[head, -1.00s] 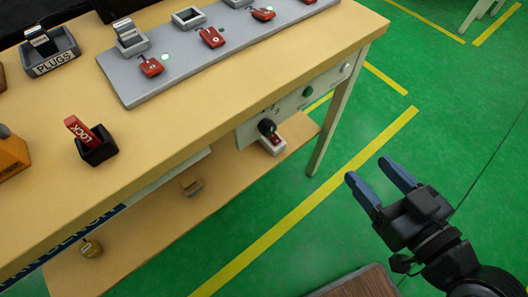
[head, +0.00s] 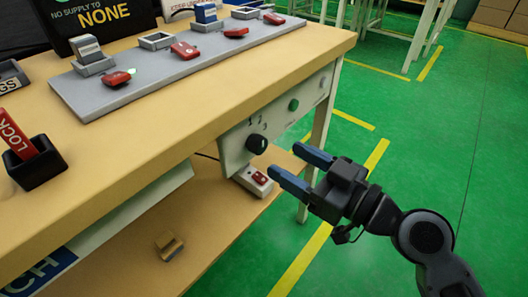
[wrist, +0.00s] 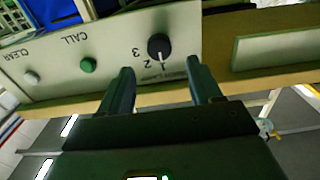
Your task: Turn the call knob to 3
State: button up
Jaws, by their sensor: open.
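The call knob (head: 257,144) is a black round knob on a pale panel (head: 232,157) under the front edge of the bench. In the wrist view the knob (wrist: 159,46) shows a white pointer line aimed toward the 1, with 1, 2 and 3 printed beside it. My gripper (head: 291,165) is open and empty, with blue fingers. It is in front of the panel and to the right of the knob in the head view, apart from it. In the wrist view the knob lies beyond and between the two fingertips (wrist: 159,78).
A green button (head: 294,104) sits on the same panel, near the word CALL. A white button (wrist: 31,77) is by the word CLEAR. The bench top (head: 200,110) overhangs the panel. A lower shelf (head: 140,245) holds a small box with a red part (head: 255,179).

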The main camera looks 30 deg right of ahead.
aim_at(263, 146)
jog(key=x, duration=0.6)
jog(key=shift+w+p, duration=0.25)
jog(key=shift+p, duration=0.15)
jog(key=shift+c, duration=0.4)
jog(key=c, duration=0.9)
jog(key=shift+c, duration=0.2)
